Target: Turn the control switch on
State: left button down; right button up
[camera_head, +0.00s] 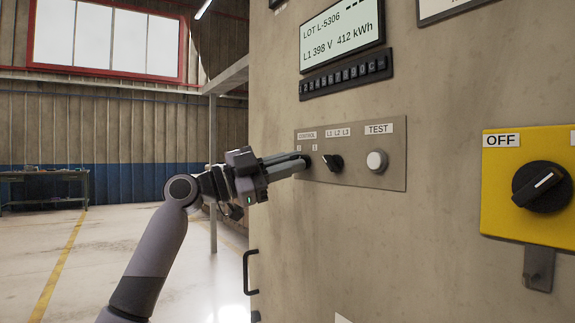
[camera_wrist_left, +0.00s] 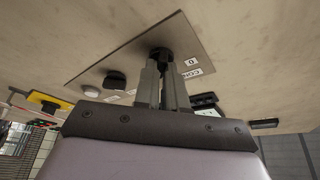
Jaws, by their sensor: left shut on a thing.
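The control switch is a small black knob under the CONTROL label on a grey plate (camera_head: 392,173) on the cabinet front. In the head view my left gripper (camera_head: 301,164) reaches in from the left and covers most of the knob. In the left wrist view the black knob (camera_wrist_left: 160,53) sits between the tips of the two grey fingers (camera_wrist_left: 164,72), which are shut on it. A "0" mark shows beside the knob there. The knob's pointer is hidden, so its angle cannot be told. My right gripper is not in view.
On the same plate are the L1 L2 L3 selector (camera_head: 332,163) and the TEST button (camera_head: 376,161). A display (camera_head: 342,38) reading 398 V is above. A yellow OFF switch plate (camera_head: 500,215) is at right. A black handle (camera_head: 249,272) juts out below.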

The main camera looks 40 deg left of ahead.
pick_arm(q)
jog(key=c, duration=1.2)
grip_release()
jog(key=v, duration=0.7)
jog(key=shift+b, duration=0.35)
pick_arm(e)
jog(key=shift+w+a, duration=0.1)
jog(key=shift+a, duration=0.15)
